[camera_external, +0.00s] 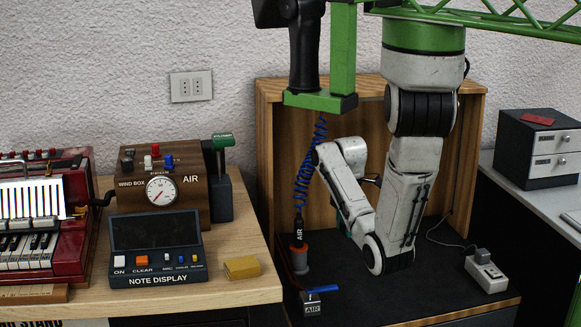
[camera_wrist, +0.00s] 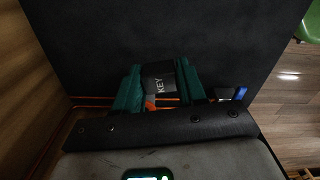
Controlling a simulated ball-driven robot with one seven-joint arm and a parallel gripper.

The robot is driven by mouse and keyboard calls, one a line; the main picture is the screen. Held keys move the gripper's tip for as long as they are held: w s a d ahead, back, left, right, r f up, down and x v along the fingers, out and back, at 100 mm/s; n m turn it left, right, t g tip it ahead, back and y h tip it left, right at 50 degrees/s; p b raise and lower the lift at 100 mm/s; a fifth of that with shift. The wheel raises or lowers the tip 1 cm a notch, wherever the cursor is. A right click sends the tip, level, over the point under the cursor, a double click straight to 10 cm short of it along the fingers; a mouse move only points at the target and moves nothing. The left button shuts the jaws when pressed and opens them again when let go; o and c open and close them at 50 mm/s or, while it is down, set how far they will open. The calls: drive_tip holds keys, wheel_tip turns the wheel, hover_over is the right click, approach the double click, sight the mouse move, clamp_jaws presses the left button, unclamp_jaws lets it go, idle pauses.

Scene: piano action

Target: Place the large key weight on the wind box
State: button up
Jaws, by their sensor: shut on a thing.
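In the wrist view, my gripper (camera_wrist: 158,92) has its two green fingers closed on the sides of a black block lettered KEY (camera_wrist: 160,70), the key weight. A dark floor surface lies beyond it. In the external view, my arm bends down into the wooden cabinet, and its links mostly hide the gripper and the weight. The wind box (camera_external: 190,205) is a brown wooden box with a round gauge, on the wooden table at left, well away from my arm. Small dark, red-white and blue pieces are on its top.
The note display (camera_external: 157,232) stands in front of the wind box, beside a yellow block (camera_external: 241,267). A green-handled lever (camera_external: 221,180) is at the box's right.

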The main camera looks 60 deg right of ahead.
drive_tip(key=b, duration=0.2)
hover_over(334, 251)
drive_tip(key=a, duration=0.1)
drive_tip(key=f+b, duration=0.1)
drive_tip(key=f, duration=0.2)
drive_tip(key=f+b, duration=0.1)
drive_tip(key=f, duration=0.3)
drive_tip(key=f+b, duration=0.1)
drive_tip(key=f, duration=0.3)
drive_tip(key=shift+d+f+b, duration=0.25)
drive_tip(key=shift+d+b, duration=0.1)
drive_tip(key=shift+b, duration=0.05)
wheel_tip(334, 251, up, 10)
drive_tip(key=p, duration=0.3)
clamp_jaws()
drive_tip(key=shift+r, duration=0.4)
